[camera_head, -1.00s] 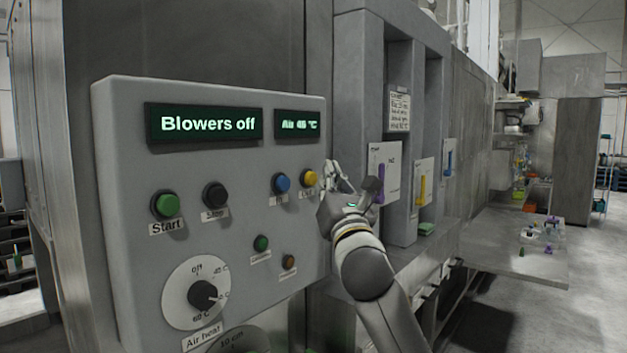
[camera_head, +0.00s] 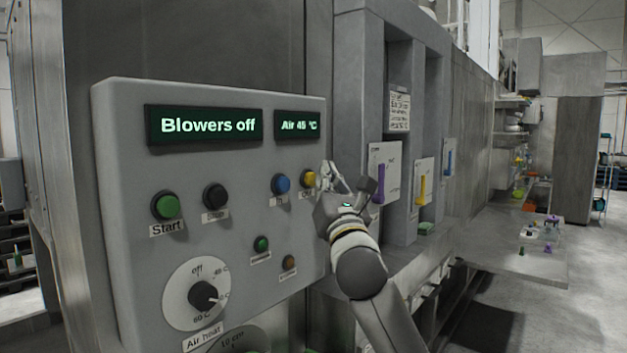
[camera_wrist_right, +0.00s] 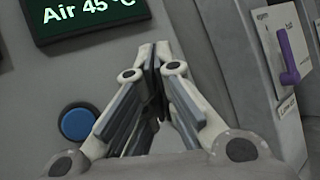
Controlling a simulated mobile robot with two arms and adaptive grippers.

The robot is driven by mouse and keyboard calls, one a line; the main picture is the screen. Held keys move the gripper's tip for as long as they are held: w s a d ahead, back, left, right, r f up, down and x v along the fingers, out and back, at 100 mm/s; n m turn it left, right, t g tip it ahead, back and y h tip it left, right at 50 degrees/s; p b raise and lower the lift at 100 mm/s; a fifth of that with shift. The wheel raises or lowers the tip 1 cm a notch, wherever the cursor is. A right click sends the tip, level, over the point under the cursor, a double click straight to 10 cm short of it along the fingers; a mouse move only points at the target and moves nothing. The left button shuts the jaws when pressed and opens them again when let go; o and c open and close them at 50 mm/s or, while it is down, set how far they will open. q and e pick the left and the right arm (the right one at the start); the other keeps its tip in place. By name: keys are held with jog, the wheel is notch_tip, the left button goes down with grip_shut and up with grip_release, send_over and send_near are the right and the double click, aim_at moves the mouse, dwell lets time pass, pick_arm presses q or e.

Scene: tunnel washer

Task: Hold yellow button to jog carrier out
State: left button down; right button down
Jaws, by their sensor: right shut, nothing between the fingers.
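The yellow button (camera_head: 309,179) sits at the upper right of the grey control panel (camera_head: 130,240), right of the blue button (camera_head: 281,184). My right gripper (camera_head: 325,172) is shut and empty, with its fingertips at or very close to the yellow button's right side. I cannot tell whether they touch it. In the right wrist view my shut fingers (camera_wrist_right: 153,65) point at the panel and hide the yellow button, while the blue button (camera_wrist_right: 78,123) shows to their left. My left gripper is not in view.
The panel also has a green Start button (camera_head: 167,206), a black button (camera_head: 215,196) and an air heat dial (camera_head: 203,295). Its displays read "Blowers off" (camera_head: 204,125) and "Air 45 °C" (camera_head: 299,125). Purple (camera_head: 378,190) and yellow (camera_head: 422,190) levers stand right of my gripper.

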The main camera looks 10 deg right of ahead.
jog(key=shift+w+a, duration=0.35)
jog(key=shift+w, duration=0.1)
dwell(2.0)
jog(key=shift+s+d, duration=0.15)
dwell(3.7)
jog(key=shift+s+d+p, duration=0.45)
jog(key=shift+s+p, duration=0.05)
jog(key=shift+s, duration=0.1)
jog(key=shift+s+d+p, duration=0.45)
jog(key=shift+s+d, duration=0.35)
jog(key=shift+s, duration=0.2)
jog(key=shift+s+d+p, duration=0.4)
jog(key=shift+s+d, duration=0.35)
jog(key=shift+s, duration=0.2)
